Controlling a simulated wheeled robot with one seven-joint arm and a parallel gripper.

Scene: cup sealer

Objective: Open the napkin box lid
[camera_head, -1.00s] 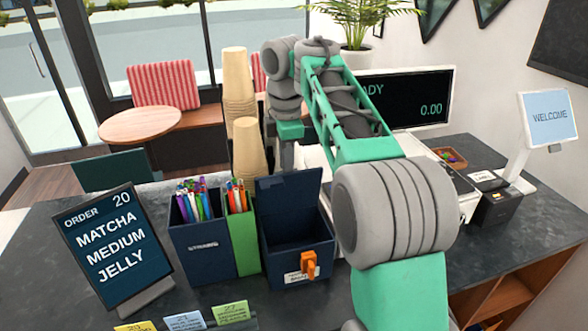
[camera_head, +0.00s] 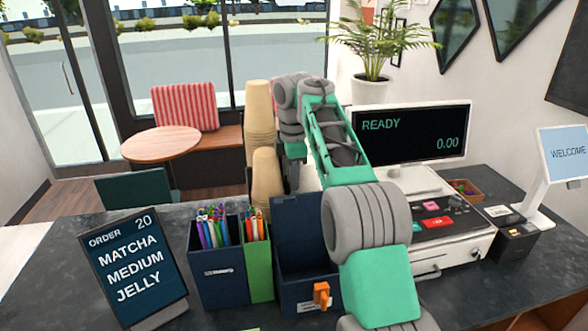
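The napkin box (camera_head: 308,294) is dark navy, with an orange latch (camera_head: 321,294) and a small white label on its front. Its lid (camera_head: 297,222) stands raised at the back, so the box's top is open and its dark inside shows. My green and grey arm (camera_head: 340,150) reaches over from the right and bends down behind the lid.
Straw holders (camera_head: 217,268) stand left of the box, with cup stacks (camera_head: 260,115) behind. An order sign (camera_head: 135,255) stands at the left. A cash register (camera_head: 455,230) and a welcome screen (camera_head: 562,155) are at the right. Bare counter (camera_head: 520,275) shows at the front right.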

